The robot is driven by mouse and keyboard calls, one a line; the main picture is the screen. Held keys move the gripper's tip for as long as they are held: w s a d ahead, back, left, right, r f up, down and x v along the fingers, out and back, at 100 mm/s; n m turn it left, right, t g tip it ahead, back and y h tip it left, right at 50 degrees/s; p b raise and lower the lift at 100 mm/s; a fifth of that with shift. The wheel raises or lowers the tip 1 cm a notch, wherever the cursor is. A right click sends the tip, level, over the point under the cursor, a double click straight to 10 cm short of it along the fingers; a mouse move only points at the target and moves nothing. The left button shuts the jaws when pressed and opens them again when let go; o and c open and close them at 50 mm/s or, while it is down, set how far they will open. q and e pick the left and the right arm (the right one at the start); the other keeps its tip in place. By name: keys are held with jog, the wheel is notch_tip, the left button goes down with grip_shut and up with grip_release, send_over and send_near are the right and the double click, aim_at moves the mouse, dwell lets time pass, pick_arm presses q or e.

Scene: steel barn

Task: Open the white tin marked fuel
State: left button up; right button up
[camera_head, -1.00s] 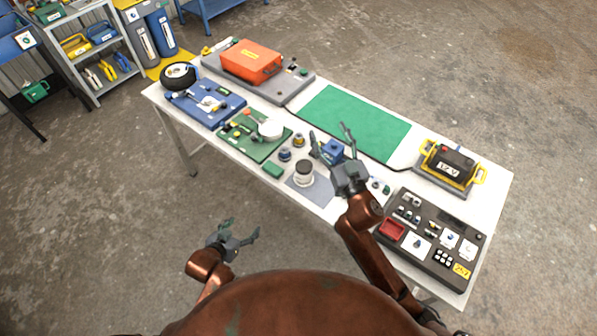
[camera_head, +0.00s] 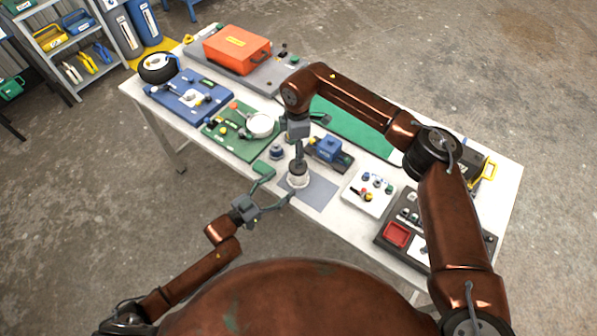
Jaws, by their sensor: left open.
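A small white tin (camera_head: 298,181) with a dark top stands on a grey mat (camera_head: 322,192) near the table's front edge. Any marking on it is too small to read. My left gripper (camera_head: 281,181) is open at the tin's left front, one finger reaching to its left and the other to its front. I cannot tell whether they touch it. My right gripper (camera_head: 298,161) points down from above at the tin's top and partly hides it. Its fingers look narrow from here, and whether they are shut on the lid is unclear.
A green board (camera_head: 245,147) with a white round part lies left of the tin. A blue device (camera_head: 327,150) stands behind it. A white panel with knobs (camera_head: 367,194) and a dark tray (camera_head: 387,251) lie to the right. My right arm crosses over the green mat (camera_head: 365,133).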

aim_at(291, 176)
pick_arm(q)
jog(key=shift+w+d, duration=0.15)
pick_arm(e)
jog(key=shift+w+d+r, duration=0.15)
jog(key=shift+d+r, duration=0.05)
jog(key=shift+d, duration=0.15)
pick_arm(q)
jog(key=shift+w+d+r, duration=0.1)
jog(key=shift+w+d, duration=0.15)
jog(key=shift+d, duration=0.05)
jog(key=x, duration=0.6)
jog(key=shift+w+d, duration=0.2)
jog(key=shift+w, duration=0.05)
